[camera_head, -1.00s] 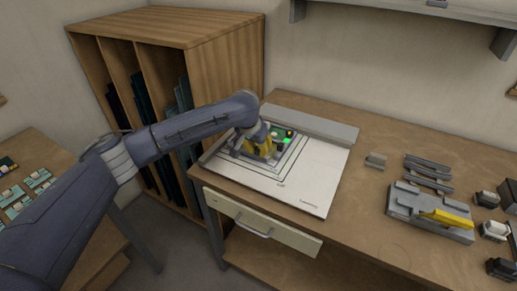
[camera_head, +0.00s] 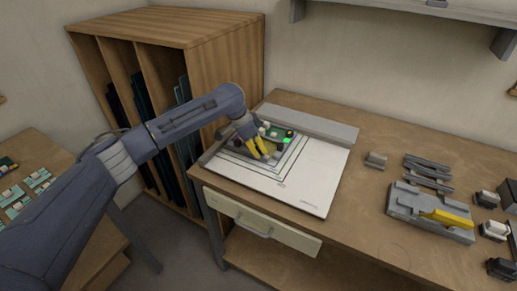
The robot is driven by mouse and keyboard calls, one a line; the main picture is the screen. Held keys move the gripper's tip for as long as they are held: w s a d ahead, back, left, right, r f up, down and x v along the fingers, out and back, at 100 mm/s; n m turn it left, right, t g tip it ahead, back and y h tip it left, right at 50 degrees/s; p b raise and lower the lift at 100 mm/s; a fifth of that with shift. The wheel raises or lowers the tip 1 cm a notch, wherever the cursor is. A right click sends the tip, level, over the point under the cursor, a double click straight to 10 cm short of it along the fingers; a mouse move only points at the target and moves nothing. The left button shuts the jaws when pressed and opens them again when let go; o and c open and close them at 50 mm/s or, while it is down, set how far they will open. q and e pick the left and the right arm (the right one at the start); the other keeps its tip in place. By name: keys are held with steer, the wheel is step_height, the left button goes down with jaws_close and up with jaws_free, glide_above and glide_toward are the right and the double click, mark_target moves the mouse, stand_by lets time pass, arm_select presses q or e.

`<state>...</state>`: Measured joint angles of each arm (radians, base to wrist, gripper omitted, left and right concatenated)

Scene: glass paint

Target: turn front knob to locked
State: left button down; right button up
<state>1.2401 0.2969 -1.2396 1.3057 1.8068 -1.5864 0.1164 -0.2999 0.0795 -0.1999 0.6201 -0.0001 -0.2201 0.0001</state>
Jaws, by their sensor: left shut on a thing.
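A dark fixture (camera_head: 281,151) with a green panel and a bright green patch sits on the white board (camera_head: 305,180) on the workbench. My left gripper (camera_head: 264,154) has yellow fingers and is at the front of this fixture, pointing down. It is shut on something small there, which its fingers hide. I take it to be the front knob, but the knob itself cannot be made out, nor can its angle. My right gripper is not in view.
A grey bar (camera_head: 311,122) lies along the board's back edge. A grey device with a yellow lever (camera_head: 446,218) and several small blocks stand at the right. A wooden rack (camera_head: 225,62) stands behind my left arm.

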arm_select(q)
steer(key=shift+d+m+g, duration=0.1)
steer(key=shift+m+g, duration=0.7)
steer(key=shift+m, duration=1.1)
steer(key=shift+s, duration=0.1)
steer(key=c, duration=1.1)
jaws_free()
steer(key=v, duration=1.2)
